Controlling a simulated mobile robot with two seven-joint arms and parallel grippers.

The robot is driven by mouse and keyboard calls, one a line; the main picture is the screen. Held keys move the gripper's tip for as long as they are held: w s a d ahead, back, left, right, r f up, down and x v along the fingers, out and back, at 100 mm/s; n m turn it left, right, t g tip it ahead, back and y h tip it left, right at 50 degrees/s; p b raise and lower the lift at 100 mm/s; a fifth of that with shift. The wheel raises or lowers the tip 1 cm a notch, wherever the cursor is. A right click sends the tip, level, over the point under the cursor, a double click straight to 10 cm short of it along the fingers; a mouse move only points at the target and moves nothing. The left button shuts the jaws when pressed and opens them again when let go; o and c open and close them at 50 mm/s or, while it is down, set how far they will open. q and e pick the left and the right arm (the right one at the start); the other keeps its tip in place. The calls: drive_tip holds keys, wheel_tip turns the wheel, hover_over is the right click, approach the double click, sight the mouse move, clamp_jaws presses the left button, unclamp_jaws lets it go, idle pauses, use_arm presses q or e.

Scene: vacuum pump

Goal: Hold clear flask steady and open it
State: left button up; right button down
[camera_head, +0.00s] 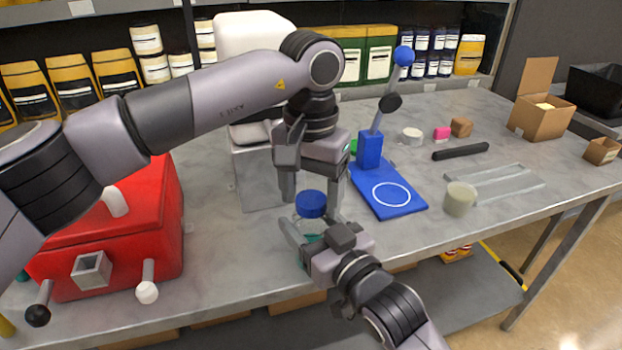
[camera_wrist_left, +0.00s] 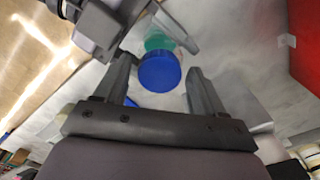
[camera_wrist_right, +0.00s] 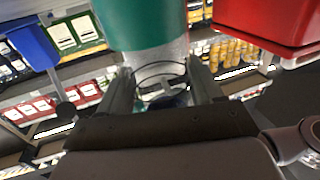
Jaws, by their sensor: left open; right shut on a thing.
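The clear flask has a blue lid (camera_head: 311,204) and green contents (camera_head: 312,238). It stands near the front edge of the table. My right gripper (camera_head: 300,245) is shut on the flask's body from the front. In the right wrist view, the flask's clear wall (camera_wrist_right: 160,65) and green part (camera_wrist_right: 140,25) are between its fingers. My left gripper (camera_head: 312,190) is open just above the flask, pointing down. In the left wrist view, the blue lid (camera_wrist_left: 159,72) lies between its spread fingers, with a gap on each side.
A red box (camera_head: 120,225) with knobs stands at the left. A blue stand (camera_head: 385,195) with a tilted arm is right of the flask. A beige cup (camera_head: 460,198) and a black bar (camera_head: 460,151) are farther right. Shelves line the back.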

use_arm(q)
drive_tip(key=c, duration=1.1)
